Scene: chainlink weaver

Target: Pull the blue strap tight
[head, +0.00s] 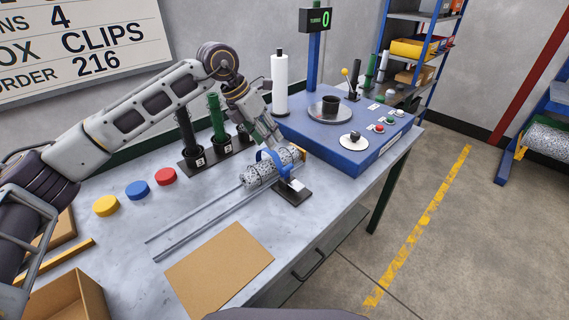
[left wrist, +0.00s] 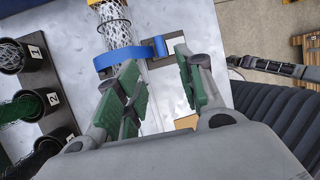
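A blue strap (head: 266,156) loops over a rolled piece of grey mesh (head: 259,176) lying on a dark stand with two rails on the workbench. In the left wrist view the strap (left wrist: 118,58) crosses the roll, with a small upright blue piece (left wrist: 160,47) at its right end. My left gripper (head: 277,146) is over the roll, close to the strap. In the left wrist view my left gripper (left wrist: 156,66) has its green-padded fingers apart, with nothing held between them. The blue piece shows just beyond the fingertips.
A blue machine (head: 350,155) stands right of the roll. Yellow, blue and red discs (head: 137,190) lie at left. A brown sheet (head: 220,268) and an open box (head: 62,300) are in front.

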